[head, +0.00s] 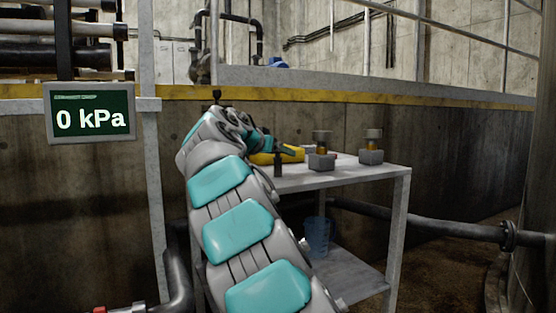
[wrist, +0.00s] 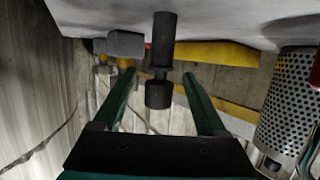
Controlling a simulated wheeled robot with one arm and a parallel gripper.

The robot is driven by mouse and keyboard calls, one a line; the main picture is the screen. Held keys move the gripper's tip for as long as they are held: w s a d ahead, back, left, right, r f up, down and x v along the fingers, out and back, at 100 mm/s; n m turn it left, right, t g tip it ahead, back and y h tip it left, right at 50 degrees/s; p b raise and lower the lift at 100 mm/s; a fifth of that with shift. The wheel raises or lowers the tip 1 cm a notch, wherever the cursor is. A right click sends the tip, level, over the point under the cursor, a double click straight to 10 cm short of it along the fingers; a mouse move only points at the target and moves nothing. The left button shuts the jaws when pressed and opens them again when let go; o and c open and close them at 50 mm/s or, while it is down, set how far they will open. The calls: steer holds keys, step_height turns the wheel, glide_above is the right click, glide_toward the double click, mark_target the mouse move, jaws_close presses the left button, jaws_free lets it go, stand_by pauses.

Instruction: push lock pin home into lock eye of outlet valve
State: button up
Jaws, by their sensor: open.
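My gripper (head: 287,149) is low over the grey table in the head view, at the end of the teal and grey arm. In the wrist view, which looks upside down, its two dark green fingers (wrist: 160,73) are apart. A black stepped cylinder (wrist: 160,95) shows between them and appears to stand on the table; contact cannot be told. It seems to be the small black upright piece (head: 278,163) in the head view. I cannot tell if it is the lock pin. I cannot make out the outlet valve or lock eye for certain.
The table (head: 345,172) also carries two grey blocks with brass and black fittings, one nearer (head: 321,160) and one right (head: 371,155), and a yellow object (head: 262,158). A blue container (head: 317,237) is below. A display (head: 91,112) reads 0 kPa.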

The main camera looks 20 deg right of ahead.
steer(key=shift+x, duration=1.55)
steer(key=shift+r, duration=0.1)
steer(key=shift+c, duration=0.2)
jaws_close()
